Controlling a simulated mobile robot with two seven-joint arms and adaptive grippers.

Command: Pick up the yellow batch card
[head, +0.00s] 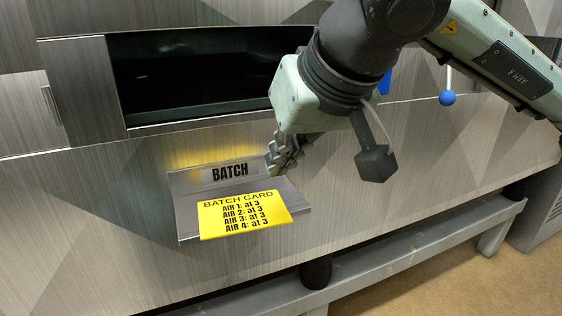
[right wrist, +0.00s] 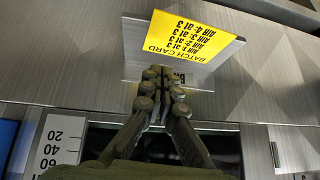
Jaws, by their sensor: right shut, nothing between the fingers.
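The yellow batch card (head: 243,214) lies on a small metal shelf (head: 188,222) marked BATCH, on the front of the grey hood. Its black print lists AIR 1 to AIR 4, each "at 3". In the right wrist view the card (right wrist: 190,38) shows upside down beyond the fingertips. My right gripper (head: 277,165) is at the right end of the BATCH label, just behind and to the right of the card. Its fingers (right wrist: 163,72) are together, with nothing between them, and look apart from the card. My left gripper is in neither view.
A dark open slot (head: 200,75) runs across the hood above the shelf, with a metal panel at its left. A blue ball knob (head: 447,98) hangs at the right. A grey rail (head: 380,268) runs below. The hood face left of the shelf is clear.

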